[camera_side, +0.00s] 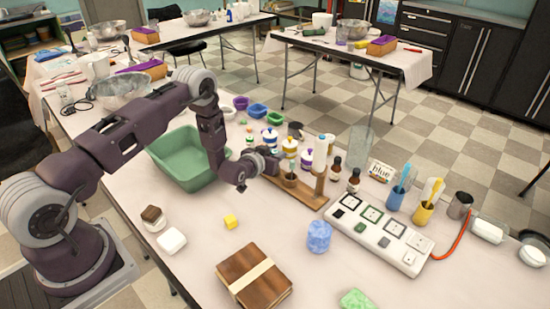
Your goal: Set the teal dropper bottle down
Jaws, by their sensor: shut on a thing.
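My gripper (274,162) reaches in from the left, low over the left end of a wooden board. It is shut on a small bottle (290,148) with a teal band and a yellowish top, taken to be the teal dropper bottle. The fingers and the bottle's lower part are too small and overlapped to make out. I cannot tell whether its base touches anything. A brown round holder (289,181) stands on the wooden board (307,199) just below it in the picture.
White bottles with blue (269,138) and purple (306,159) bands stand close by. Brown dropper bottles (353,181) stand right of an upright wooden post (321,180). A green tub (184,174) is left; a white panel (382,240) lies right. The front table has clear patches.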

